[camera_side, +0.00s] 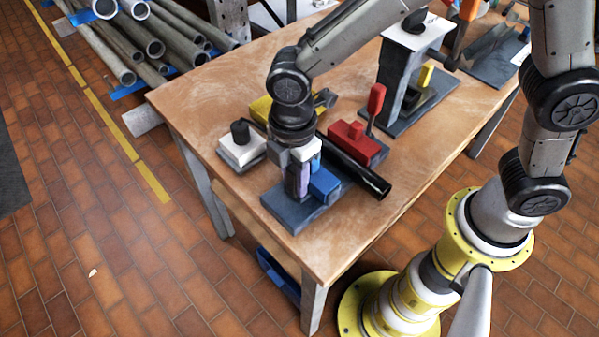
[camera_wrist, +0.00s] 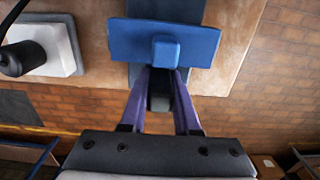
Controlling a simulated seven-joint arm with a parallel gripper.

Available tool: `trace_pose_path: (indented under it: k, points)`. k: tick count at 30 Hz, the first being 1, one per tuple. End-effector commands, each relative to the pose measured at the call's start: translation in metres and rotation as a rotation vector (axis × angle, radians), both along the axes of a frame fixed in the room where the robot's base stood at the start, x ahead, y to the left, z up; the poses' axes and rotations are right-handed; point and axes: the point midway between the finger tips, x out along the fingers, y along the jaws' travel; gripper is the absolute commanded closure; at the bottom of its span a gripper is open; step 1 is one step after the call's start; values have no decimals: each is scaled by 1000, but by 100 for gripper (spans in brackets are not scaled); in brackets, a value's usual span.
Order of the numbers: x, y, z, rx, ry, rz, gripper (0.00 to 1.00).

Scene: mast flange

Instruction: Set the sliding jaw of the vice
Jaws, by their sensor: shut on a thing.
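The vice stands near the table's front corner, with a dark grey base plate (camera_side: 290,212) and a blue sliding jaw (camera_side: 325,184). In the wrist view the jaw (camera_wrist: 125,38) is a wide blue block with a small raised blue lug (camera_wrist: 165,52) at its middle. My gripper (camera_side: 298,188) points down over the base, beside the blue jaw. In the wrist view its purple fingers (camera_wrist: 164,73) are closed on the lug, one at each side. Part of the jaw and base is hidden by my gripper in the side view.
A white block with a black knob (camera_side: 241,147) stands left of the vice. A black tube (camera_side: 358,172) and a red block (camera_side: 355,140) with a red-handled lever (camera_side: 376,100) are close behind. A grey stand (camera_side: 402,70) is farther back. The table's front edge is near.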

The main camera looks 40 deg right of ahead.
Motion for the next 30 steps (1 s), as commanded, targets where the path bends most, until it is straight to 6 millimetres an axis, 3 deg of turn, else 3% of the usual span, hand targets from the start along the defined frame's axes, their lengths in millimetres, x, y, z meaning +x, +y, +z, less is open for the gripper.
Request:
trace_pose_path:
  k: [2,3,7,20,30]
  points:
    - [0,6,2,16,-6,-1,100]
    - [1,7,2,16,-6,-1,65]
    - [0,6,1,14,-6,0,41]
    - [1,4,10,11,-6,-1,40]
    - [1,4,77,14,-9,0,40]
